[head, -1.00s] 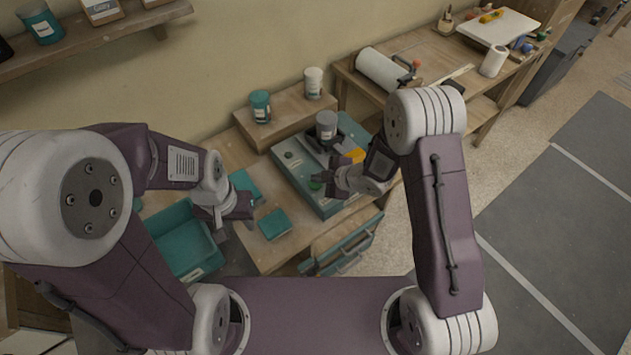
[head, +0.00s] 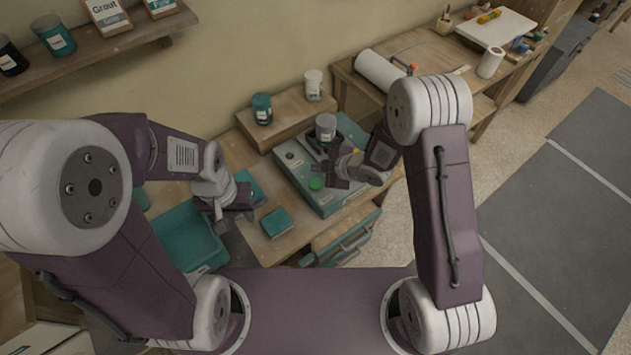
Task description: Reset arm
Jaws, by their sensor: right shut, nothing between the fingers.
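My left gripper (head: 238,209) hangs above the table at the left, between the teal tray and a small teal box; its fingers are dark and I cannot tell how far apart they are. My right gripper (head: 333,178) is shut and empty. It is over the front of a teal and grey machine (head: 322,204), near a green button (head: 316,183). A grey can (head: 326,127) stands on the machine, behind my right gripper. Whether my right gripper touches the machine is not clear.
A teal tray (head: 196,262) and a small teal box (head: 277,223) are on the wooden table. A teal can (head: 262,109) and a white can (head: 313,86) stand on a raised wooden block (head: 289,117). A second bench (head: 428,52) is at the back right. The floor at right is clear.

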